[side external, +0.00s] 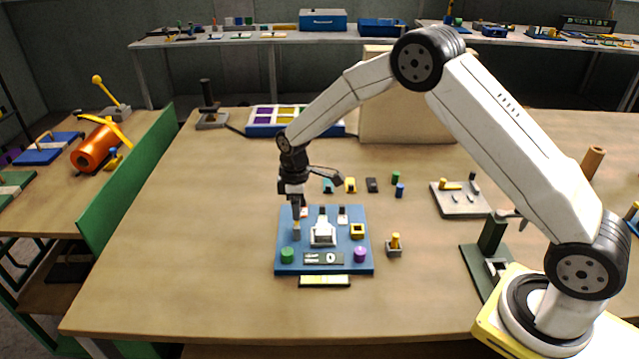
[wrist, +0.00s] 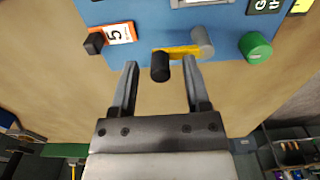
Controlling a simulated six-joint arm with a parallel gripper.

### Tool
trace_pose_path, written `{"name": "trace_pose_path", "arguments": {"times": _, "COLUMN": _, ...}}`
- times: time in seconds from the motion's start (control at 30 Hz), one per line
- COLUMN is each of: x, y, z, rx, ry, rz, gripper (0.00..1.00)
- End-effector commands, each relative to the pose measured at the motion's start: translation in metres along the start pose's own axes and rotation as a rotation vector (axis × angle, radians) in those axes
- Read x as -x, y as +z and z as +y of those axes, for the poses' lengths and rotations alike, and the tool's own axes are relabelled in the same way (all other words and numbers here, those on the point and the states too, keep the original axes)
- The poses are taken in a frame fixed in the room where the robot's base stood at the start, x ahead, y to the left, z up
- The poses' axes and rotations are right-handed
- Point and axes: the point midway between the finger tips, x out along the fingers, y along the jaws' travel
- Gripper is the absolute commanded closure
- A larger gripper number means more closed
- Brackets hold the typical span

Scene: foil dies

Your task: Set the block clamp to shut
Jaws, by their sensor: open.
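The blue board (side external: 284,266) lies on the wooden table; its edge also shows in the wrist view (wrist: 225,17). In the wrist view a yellow lever (wrist: 178,51) runs from a grey post (wrist: 201,42) to a black knob (wrist: 160,70). No readable label tells me whether this lever belongs to the block clamp. My gripper (wrist: 160,63) is open, with one finger on each side of the black knob and visible gaps. In the side view my gripper (side external: 297,208) points down over the board's left part and hides much of the lever.
The table left of the board is clear.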

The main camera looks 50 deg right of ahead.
Motion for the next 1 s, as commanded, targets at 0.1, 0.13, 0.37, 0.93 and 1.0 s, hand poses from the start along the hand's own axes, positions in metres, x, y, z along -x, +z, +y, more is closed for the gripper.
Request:
{"name": "trace_pose_path", "arguments": {"times": 0.1, "x": 0.0001, "y": 0.0000, "z": 0.0000, "rx": 0.000, "ry": 0.000, "rz": 0.000, "gripper": 0.62}}
{"name": "trace_pose_path", "arguments": {"times": 0.13, "x": 0.0002, "y": 0.0000, "z": 0.0000, "rx": 0.000, "ry": 0.000, "rz": 0.000, "gripper": 0.71}}
{"name": "trace_pose_path", "arguments": {"times": 0.37, "x": 0.0003, "y": 0.0000, "z": 0.0000, "rx": 0.000, "ry": 0.000, "rz": 0.000, "gripper": 1.00}}
{"name": "trace_pose_path", "arguments": {"times": 0.93, "x": 0.0003, "y": 0.0075, "z": -0.0005, "rx": -0.157, "ry": -0.002, "rz": -0.004, "gripper": 1.00}}
{"name": "trace_pose_path", "arguments": {"times": 1.0, "x": 0.0003, "y": 0.0098, "z": -0.0010, "rx": -0.205, "ry": -0.002, "rz": -0.004, "gripper": 1.00}}
